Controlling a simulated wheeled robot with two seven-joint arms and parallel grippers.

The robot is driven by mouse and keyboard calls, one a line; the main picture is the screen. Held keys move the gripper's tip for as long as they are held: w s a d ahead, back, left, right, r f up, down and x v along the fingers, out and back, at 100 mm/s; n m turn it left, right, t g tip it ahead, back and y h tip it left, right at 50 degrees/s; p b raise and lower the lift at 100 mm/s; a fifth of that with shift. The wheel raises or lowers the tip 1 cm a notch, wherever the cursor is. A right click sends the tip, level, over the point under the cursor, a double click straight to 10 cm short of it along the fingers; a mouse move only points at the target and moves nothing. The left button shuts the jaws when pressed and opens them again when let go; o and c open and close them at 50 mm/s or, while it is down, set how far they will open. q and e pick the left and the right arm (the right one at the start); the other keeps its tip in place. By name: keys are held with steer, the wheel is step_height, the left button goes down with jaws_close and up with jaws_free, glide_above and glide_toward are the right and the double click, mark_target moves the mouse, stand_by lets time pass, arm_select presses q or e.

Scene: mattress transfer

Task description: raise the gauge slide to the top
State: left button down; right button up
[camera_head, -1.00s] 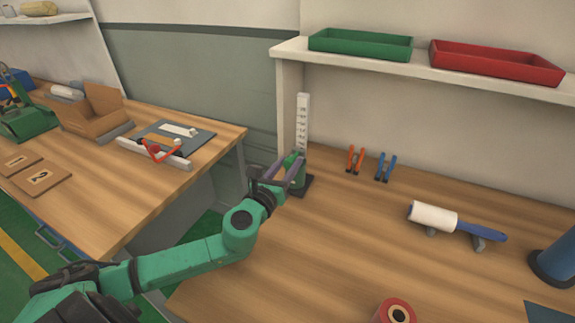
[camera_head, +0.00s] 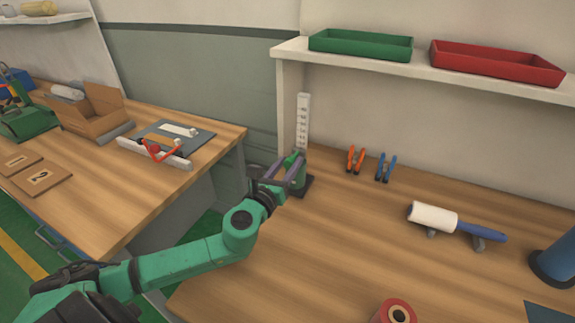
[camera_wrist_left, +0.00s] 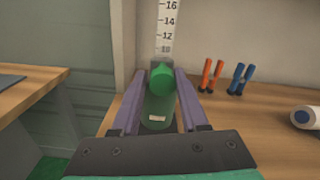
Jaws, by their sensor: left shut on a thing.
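The gauge (camera_head: 303,122) is a white upright scale with dark marks on a dark base, at the back left of the right-hand table. Its numbers from about 10 to 16 show in the left wrist view (camera_wrist_left: 166,30). The green gauge slide (camera_head: 298,172) sits low on the scale, near the base. My left gripper (camera_head: 289,168) is shut on the slide. In the left wrist view its purple fingers stand on either side of the green slide (camera_wrist_left: 160,100). The slide's lower part is partly hidden by the gripper. My right gripper does not show.
A shelf (camera_head: 420,75) with a green tray (camera_head: 360,44) and a red tray (camera_head: 495,63) hangs above the table. Orange clips (camera_head: 355,159) and blue clips (camera_head: 386,167) stand right of the gauge. A lint roller (camera_head: 433,216) lies farther right.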

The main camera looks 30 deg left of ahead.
mark_target(290, 161)
arm_select(q)
step_height(290, 161, up, 13)
steer(key=p, duration=1.2)
steer(key=shift+d, duration=0.1)
steer(key=c, duration=0.7)
jaws_free()
steer(key=shift+o, duration=0.9)
steer(key=shift+d, duration=0.25)
